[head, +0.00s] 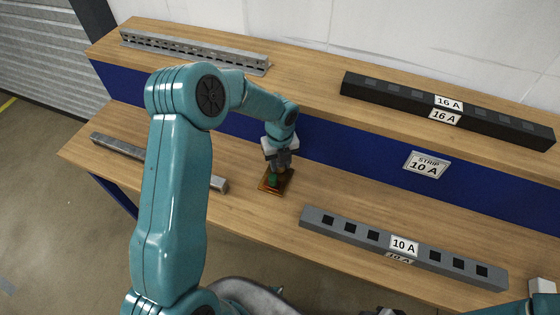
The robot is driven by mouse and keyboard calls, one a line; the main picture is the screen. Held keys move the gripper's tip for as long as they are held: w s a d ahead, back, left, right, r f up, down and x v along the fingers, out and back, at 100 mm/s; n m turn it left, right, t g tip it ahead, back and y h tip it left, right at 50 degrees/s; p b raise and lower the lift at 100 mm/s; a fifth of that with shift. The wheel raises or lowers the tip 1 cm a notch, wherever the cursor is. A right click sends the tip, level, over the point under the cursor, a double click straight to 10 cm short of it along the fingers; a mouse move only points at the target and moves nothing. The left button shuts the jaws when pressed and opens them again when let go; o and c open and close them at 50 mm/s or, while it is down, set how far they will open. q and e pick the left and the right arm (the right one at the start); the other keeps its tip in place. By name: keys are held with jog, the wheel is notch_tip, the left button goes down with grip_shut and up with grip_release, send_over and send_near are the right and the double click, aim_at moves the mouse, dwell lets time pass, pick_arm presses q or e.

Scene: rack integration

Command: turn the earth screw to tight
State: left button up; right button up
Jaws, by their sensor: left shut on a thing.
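A small copper-brown plate (283,187) lies on the lower wooden shelf, near the middle of the view. A green part (272,180) sits on it, which may be the earth screw; it is too small to be sure. My left gripper (275,168) points down over the plate, shut on the green part. Its fingers hide much of that part, so how far it is turned does not show.
A grey strip marked 10 A (350,227) lies right of the plate. A metal rail (115,147) lies left, partly behind my arm. The upper shelf (300,75) holds a black 16 A strip (390,93) and a slotted rail (190,48). A STRIP 10 A sign (427,165) is on the blue panel.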

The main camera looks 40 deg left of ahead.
pick_arm(q)
jog(key=o, duration=0.8)
jog(key=shift+w+r, duration=0.15)
jog(key=shift+c, duration=0.2)
notch_tip(320, 180, up, 16)
jog(key=shift+r, duration=0.15)
